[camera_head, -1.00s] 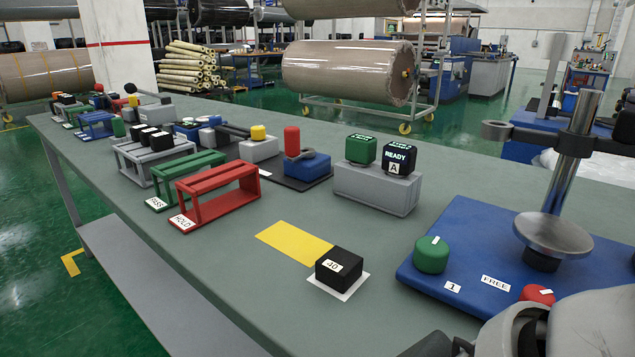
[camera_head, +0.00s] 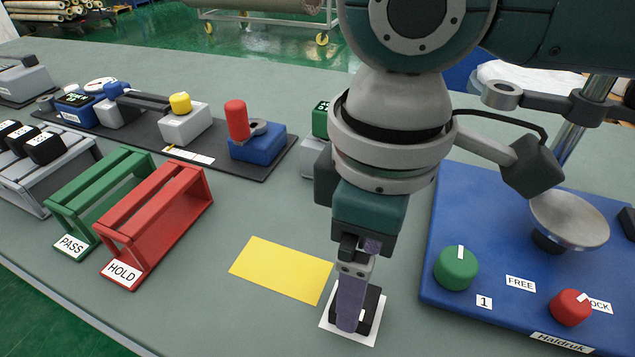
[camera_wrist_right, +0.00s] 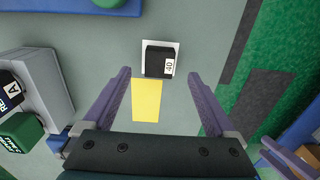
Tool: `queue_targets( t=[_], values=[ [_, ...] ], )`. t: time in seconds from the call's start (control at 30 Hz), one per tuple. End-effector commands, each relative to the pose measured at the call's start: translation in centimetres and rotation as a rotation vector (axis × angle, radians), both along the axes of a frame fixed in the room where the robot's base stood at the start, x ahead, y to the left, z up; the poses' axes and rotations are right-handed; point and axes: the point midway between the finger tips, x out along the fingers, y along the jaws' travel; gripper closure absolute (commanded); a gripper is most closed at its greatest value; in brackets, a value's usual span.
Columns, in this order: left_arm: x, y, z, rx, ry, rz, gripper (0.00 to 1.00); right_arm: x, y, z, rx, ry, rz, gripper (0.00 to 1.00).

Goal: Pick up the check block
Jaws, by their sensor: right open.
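The check block is taken to be the black block (camera_head: 373,303) with a white "40" label, sitting on a white square (camera_head: 332,325) on the bench. In the right wrist view the block (camera_wrist_right: 157,61) lies between the lines of the two fingers, just beyond the tips. My right gripper (camera_head: 350,322) points down at the block, and its near finger hides part of it in the head view. In the right wrist view my right gripper (camera_wrist_right: 161,76) is open and empty. No contact with the block can be made out.
A yellow patch (camera_head: 282,270) lies flat beside the white square. A blue board (camera_head: 430,285) with a green knob (camera_head: 456,268) and a red knob (camera_head: 570,307) is close on the right. Red HOLD (camera_head: 165,225) and green PASS (camera_head: 100,190) racks stand left.

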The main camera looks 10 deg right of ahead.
Motion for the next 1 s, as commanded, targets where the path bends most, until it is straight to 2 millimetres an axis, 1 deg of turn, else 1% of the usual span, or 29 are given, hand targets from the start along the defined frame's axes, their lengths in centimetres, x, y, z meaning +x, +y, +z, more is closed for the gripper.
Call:
queue_targets(
  t=[0.2,0.3,0.4,0.57,0.67,1.0],
  values=[
    [0.0,0.0,-0.7,0.0,-0.001,0.0,0.48,0.0,-0.1,-3.6,-0.001,0.003,0.0,0.09],
    [0.0,0.0,-0.8,0.001,-0.001,0.0,0.48,0.0,0.0,-4.6,-0.001,0.001,0.001,0.09],
    [0.1,0.1,-0.8,0.002,-0.002,0.0,0.48,0.0,0.0,-4.9,0.0,-0.001,0.002,0.09],
    [0.1,0.2,-0.7,0.007,-0.004,-0.004,0.48,0.0,0.0,-4.8,0.0,-0.001,0.002,0.09],
    [0.1,0.3,-0.7,0.009,-0.004,-0.005,0.48,0.0,0.0,-4.8,0.001,-0.001,0.002,0.19],
    [0.2,0.3,-0.7,0.011,-0.006,-0.006,0.48,0.0,0.0,-4.8,0.001,-0.001,0.001,0.57]
  ],
)
